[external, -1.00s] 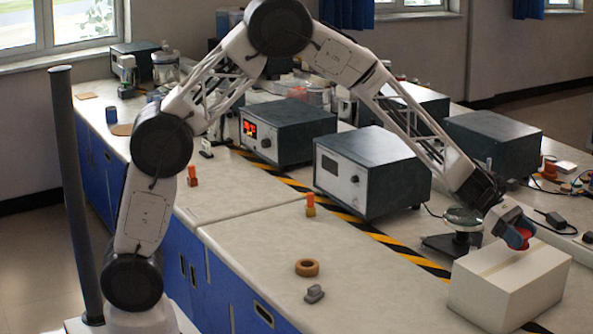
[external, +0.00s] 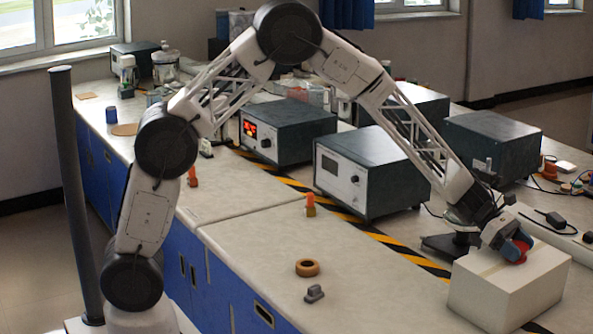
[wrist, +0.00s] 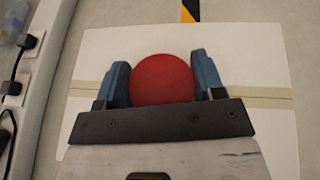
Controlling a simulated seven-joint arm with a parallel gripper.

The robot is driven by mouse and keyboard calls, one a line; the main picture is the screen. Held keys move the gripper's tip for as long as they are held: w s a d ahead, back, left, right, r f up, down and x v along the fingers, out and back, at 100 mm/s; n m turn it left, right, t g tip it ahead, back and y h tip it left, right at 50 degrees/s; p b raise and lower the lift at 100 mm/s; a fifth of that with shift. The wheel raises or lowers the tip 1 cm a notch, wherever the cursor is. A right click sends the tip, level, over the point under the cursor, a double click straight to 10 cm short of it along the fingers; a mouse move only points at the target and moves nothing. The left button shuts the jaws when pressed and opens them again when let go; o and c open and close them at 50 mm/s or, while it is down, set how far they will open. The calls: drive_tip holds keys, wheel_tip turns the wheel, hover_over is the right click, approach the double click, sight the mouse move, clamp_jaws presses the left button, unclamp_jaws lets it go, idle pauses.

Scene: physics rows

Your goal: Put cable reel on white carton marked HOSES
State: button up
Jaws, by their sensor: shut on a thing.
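The cable reel is a red round thing (wrist: 163,79) between the two blue fingers of my gripper (wrist: 163,82) in the wrist view. My gripper is shut on it. In the external view the red reel (external: 517,252) shows at the fingertips, right over the top of the white carton (external: 498,296). I cannot tell whether it touches the top. The carton fills much of the wrist view (wrist: 243,60), with a tan tape strip across it. No HOSES marking is readable.
A dark stand with a round top (external: 455,240) is close behind the carton. Dark instrument boxes (external: 372,172) stand behind. A tan ring (external: 307,267) and a small grey part (external: 314,293) lie on the bench left of the carton, with clear bench between.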

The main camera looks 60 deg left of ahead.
drive_tip(key=shift+f, duration=0.15)
drive_tip(key=o, duration=0.9)
drive_tip(key=shift+o, duration=0.2)
drive_tip(key=shift+r, duration=0.2)
drive_tip(key=shift+a+r, duration=0.25)
drive_tip(key=shift+a, duration=0.3)
drive_tip(key=v, duration=1.1)
drive_tip(key=shift+d, duration=0.1)
